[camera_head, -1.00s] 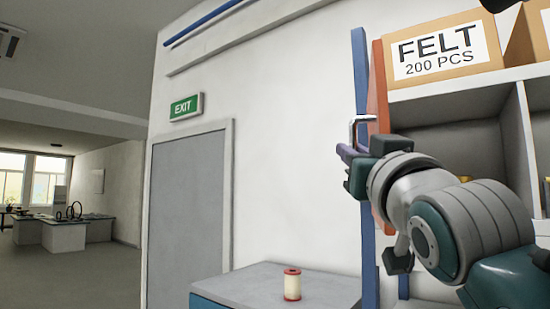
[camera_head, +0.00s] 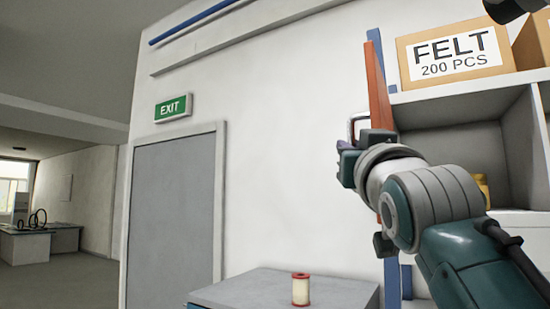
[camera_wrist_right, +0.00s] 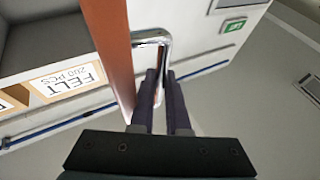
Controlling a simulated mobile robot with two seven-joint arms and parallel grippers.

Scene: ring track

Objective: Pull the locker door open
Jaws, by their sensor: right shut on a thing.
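The locker door (camera_head: 378,95) is an orange-red panel, seen nearly edge-on in the head view and standing out from the open shelf unit. It also shows as a brown-orange strip in the right wrist view (camera_wrist_right: 110,45). A shiny metal bar handle (camera_head: 352,126) sticks out from its left side; the handle's bend shows in the wrist view (camera_wrist_right: 152,37). My right gripper (camera_head: 348,145) is shut on the handle, its dark fingers (camera_wrist_right: 160,85) beside the door. The exact finger contact is partly hidden. My left gripper is not in view.
A box marked FELT (camera_head: 455,52) sits on top of the white shelf unit (camera_head: 460,101). A spool (camera_head: 300,289) stands on a low grey-topped cabinet (camera_head: 255,290) below. A grey door (camera_head: 172,215) with an EXIT sign (camera_head: 173,107) is left. Open floor lies far left.

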